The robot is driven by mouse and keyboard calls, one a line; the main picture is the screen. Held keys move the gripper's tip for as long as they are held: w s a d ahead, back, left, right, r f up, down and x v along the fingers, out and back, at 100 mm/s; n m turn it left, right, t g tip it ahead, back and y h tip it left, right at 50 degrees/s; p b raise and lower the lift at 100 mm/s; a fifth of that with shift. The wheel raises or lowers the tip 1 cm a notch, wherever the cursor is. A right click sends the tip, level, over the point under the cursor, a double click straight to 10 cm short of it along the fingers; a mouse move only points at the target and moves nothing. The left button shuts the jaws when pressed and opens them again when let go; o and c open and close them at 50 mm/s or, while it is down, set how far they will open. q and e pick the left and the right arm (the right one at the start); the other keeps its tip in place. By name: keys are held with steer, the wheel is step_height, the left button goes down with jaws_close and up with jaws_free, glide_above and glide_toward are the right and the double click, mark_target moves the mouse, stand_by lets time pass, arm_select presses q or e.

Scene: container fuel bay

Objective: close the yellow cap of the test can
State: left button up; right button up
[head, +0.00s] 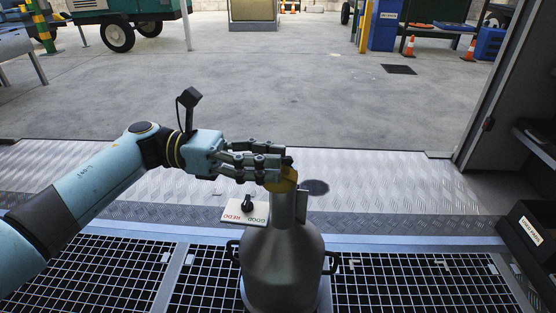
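The test can (284,262) is a grey metal can with a narrow neck and side handles, standing upright at the lower middle of the head view. Its yellow cap (284,183) is at the top of the neck, partly hidden by my fingers; whether it is seated cannot be told. My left gripper (276,169) reaches in from the left, its dark fingers stretched out at the cap's upper left side. The fingertips overlap the cap in the picture, but whether they grip it is unclear. My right gripper is not in view.
A small white sign reading GOOD and REDO (236,216) with a black knob lies left of the neck. Black grating (400,285) surrounds the can. A dark labelled box (530,231) stands at the right. Beyond the metal plate, the concrete floor (300,95) is largely clear.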

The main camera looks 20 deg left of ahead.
arm_select(q)
steer(key=shift+w+d, duration=0.15)
steer(key=shift+d, duration=0.6)
jaws_close()
steer(key=shift+f, duration=0.1)
